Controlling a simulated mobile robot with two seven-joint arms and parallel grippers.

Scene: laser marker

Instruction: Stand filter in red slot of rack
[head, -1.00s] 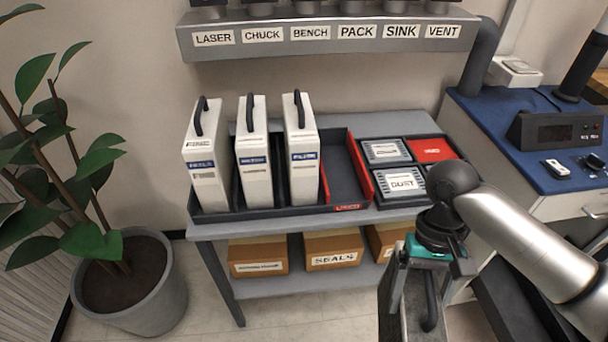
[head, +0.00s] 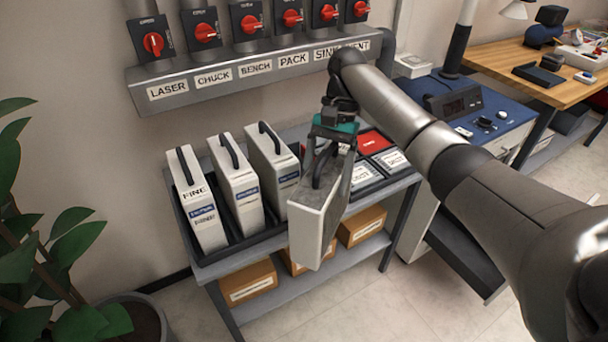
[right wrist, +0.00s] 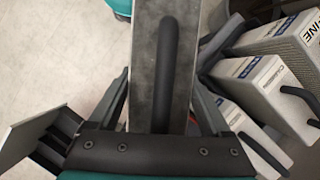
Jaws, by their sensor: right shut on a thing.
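My right gripper (head: 328,165) is shut on a pale, flat-sided filter (head: 311,222), with its fingers on either side of the top, around the black handle. The filter hangs upright, slightly tilted, in front of the rack. In the right wrist view the gripper (right wrist: 163,110) shows the filter's grey top (right wrist: 146,45) and handle between the fingers. The dark rack (head: 240,246) stands on the grey table with three white filters in its left slots, one (head: 197,200) labelled FINE. The red-edged slot is mostly hidden behind the held filter. My left gripper is not in view.
Square filters lie right of the rack, one (head: 392,161) white-labelled and one red (head: 373,141). Cardboard boxes (head: 248,283) sit on the lower shelf. A labelled switch panel (head: 240,72) hangs above. A plant (head: 45,240) stands left; the floor in front is free.

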